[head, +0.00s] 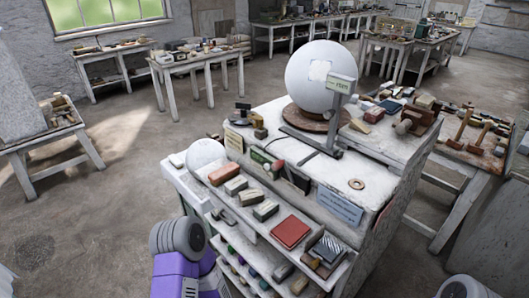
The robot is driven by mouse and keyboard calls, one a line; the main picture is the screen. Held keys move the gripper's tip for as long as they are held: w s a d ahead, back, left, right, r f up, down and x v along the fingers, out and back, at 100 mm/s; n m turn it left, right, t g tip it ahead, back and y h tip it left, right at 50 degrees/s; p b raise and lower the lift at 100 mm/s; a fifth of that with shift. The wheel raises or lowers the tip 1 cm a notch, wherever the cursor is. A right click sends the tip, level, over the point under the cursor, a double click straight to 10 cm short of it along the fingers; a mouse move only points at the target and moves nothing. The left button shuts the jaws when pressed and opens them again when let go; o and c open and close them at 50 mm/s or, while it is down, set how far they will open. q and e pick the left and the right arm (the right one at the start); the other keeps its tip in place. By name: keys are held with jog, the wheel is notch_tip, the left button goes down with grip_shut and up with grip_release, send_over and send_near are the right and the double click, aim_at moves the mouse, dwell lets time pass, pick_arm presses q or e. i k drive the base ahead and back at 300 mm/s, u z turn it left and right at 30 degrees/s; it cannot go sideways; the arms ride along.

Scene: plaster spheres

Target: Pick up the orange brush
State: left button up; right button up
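An orange-brown block (224,175), which looks like the orange brush, lies at the left end of a row on the white upper shelf of the central stand (232,208). Similar blocks with pale sides and dark or greenish tops lie beside it: one (236,186), another (251,196) and a third (265,210). Bristles on the orange block are too small to make out. Neither gripper shows. Only a purple and grey part of my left arm is at the bottom left, and a grey part of my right arm is at the bottom right edge.
A white sphere (205,154) sits just left of the orange block. A red square (290,232) lies further right on the shelf. A large white sphere (319,77) stands on top. Small items fill a lower shelf. The floor (110,225) at left is open.

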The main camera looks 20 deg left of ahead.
aim_at(217, 177)
jog(key=u, duration=2.2)
jog(key=i, duration=2.25)
jog(key=z, duration=3.35)
